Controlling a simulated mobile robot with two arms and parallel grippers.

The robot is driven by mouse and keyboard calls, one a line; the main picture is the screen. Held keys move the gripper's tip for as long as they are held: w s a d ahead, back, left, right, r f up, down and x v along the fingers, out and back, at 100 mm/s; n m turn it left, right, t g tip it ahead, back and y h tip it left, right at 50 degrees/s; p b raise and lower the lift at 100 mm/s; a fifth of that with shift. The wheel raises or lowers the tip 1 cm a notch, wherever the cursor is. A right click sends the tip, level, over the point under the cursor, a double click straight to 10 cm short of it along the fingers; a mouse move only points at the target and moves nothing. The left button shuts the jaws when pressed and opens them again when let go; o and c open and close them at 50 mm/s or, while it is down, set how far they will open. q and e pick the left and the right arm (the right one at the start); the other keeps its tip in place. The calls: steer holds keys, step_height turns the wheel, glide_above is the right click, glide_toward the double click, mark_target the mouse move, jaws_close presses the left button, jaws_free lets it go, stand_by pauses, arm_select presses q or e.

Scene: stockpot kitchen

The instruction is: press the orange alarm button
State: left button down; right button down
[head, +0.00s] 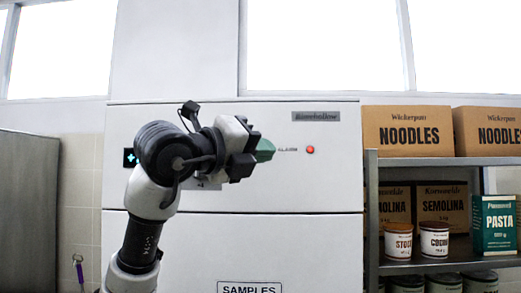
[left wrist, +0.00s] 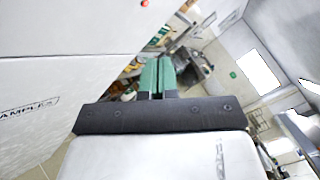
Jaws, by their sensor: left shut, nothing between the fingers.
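The orange alarm button (head: 310,149) is a small round orange-red knob on the upper front of the white cabinet (head: 290,180), right of a small printed label. In the left wrist view it is the small red-orange dot (left wrist: 145,3) at the top edge. My left gripper (head: 266,150) is left of the button in the head view, at about its height, with a gap between them in the picture. Its green fingers are shut and empty, and they also show in the left wrist view (left wrist: 158,78). My right gripper is in neither view.
A steel shelf (head: 440,160) stands right of the cabinet with noodle boxes (head: 408,131), semolina boxes, jars (head: 434,239) and a green pasta box (head: 494,225). A grey steel unit (head: 28,210) stands at the left. A samples sign (head: 249,288) is on the lower cabinet front.

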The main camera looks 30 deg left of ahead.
arm_select(q)
steer(key=shift+s+a+r+n+y, duration=0.15)
steer(key=shift+a+r+n+y, duration=0.15)
steer(key=shift+a, duration=0.15)
steer(key=w+a+p, duration=0.2)
steer(key=w+a, duration=0.2)
steer(key=w, duration=0.3)
steer(key=shift+w+a+p, duration=0.25)
steer(key=shift+a+p, duration=0.05)
steer(key=shift+p, duration=0.1)
stand_by(0.8)
stand_by(1.1)
steer(key=shift+w+a, duration=0.2)
steer(key=shift+w, duration=0.15)
